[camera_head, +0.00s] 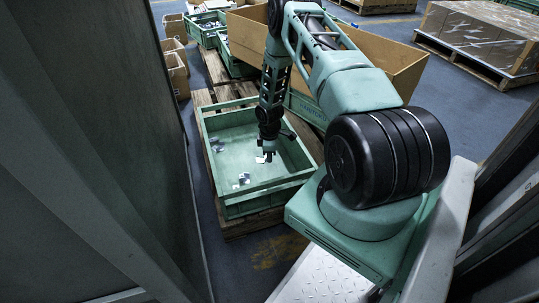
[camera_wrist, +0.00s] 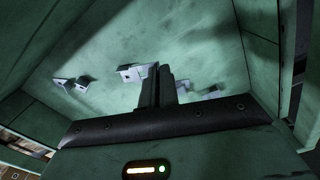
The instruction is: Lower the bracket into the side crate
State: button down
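The side crate (camera_head: 222,203) is a green open box on a wooden pallet. My gripper (camera_head: 267,154) points down inside it, toward the right half. In the wrist view, the gripper's dark fingers (camera_wrist: 163,84) are close together. A pale metal bracket (camera_wrist: 134,72) meets their tips on the left and appears pinched there; the grip itself is partly hidden. In the head view, a bright bit of bracket (camera_head: 260,159) shows at the fingertips, low over the crate floor. I cannot tell whether it touches the floor.
Other pale brackets lie on the crate floor: one by the left wall (camera_head: 217,147), some nearer the front (camera_head: 243,179). In the wrist view, pieces (camera_wrist: 210,94) lie right of the fingers. A large cardboard box (camera_head: 395,65) stands behind. The crate's middle floor is mostly bare.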

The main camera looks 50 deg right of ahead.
aim_at(270, 175)
jog(key=shift+f+b, duration=0.95)
jog(key=shift+f, duration=0.8)
jog(key=shift+f+b, duration=1.65)
jog(key=shift+f, duration=0.8)
dwell(0.6)
jog(key=c, duration=1.6)
grip_release()
notch_tip(270, 175, up, 17)
jog(key=p, duration=0.7)
jog(key=shift+r, duration=0.2)
